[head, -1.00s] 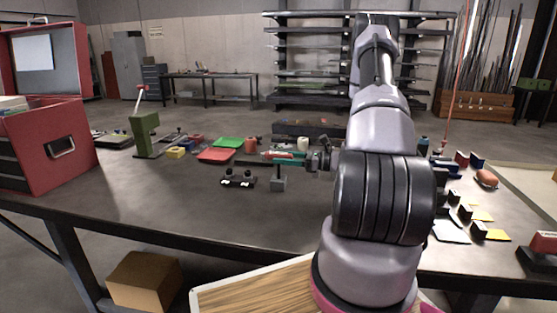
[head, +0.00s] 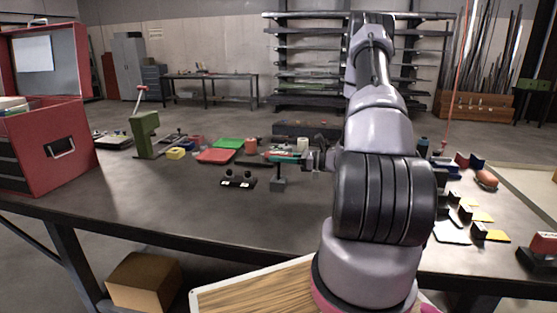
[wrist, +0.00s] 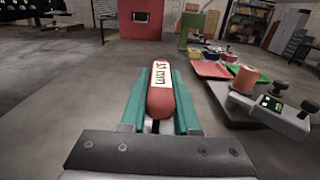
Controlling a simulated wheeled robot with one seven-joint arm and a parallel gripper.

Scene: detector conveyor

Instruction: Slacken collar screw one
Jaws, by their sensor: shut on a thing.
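My gripper (head: 283,156) reaches left over the workbench in the head view, its teal fingers low above the far half of the top. In the wrist view its fingers (wrist: 160,108) are shut on a red rounded handle (wrist: 161,92) with a white label, whose print I cannot read. The handle points forward along the fingers; what is beyond it is hidden. A low black base with two black knobs and white labels (head: 238,181) stands left of and nearer than my gripper. I cannot tell which part is collar screw one.
A small grey block (head: 278,184) stands just in front of my gripper. Behind are a red tray (head: 216,156), a green tray (head: 229,143) and an orange-red cylinder (head: 251,146). A green press (head: 145,133) and a red toolbox (head: 48,150) stand left. The front of the bench is clear.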

